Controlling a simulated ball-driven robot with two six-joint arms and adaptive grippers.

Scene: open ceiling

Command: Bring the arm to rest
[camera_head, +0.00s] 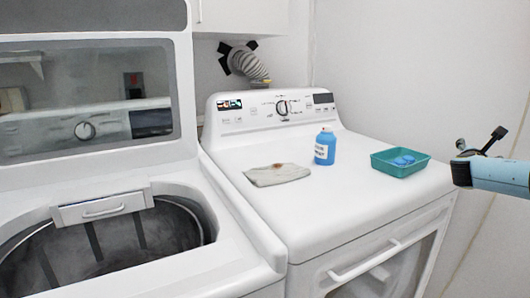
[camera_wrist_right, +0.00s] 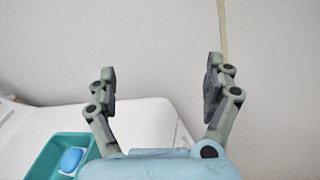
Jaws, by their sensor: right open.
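My right arm comes in from the right edge of the head view, its light blue link to the right of the dryer. The right gripper (camera_head: 480,145) is raised at the right, above and beside the dryer's right edge. In the right wrist view the gripper (camera_wrist_right: 162,85) has its two fingers wide apart, with nothing between them and a plain wall beyond. It touches nothing that I can see. My left gripper is not in view.
A teal tray (camera_head: 419,170) with blue pieces sits near the dryer top's right edge, close to my right arm. The washer (camera_head: 235,240) stands open at left.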

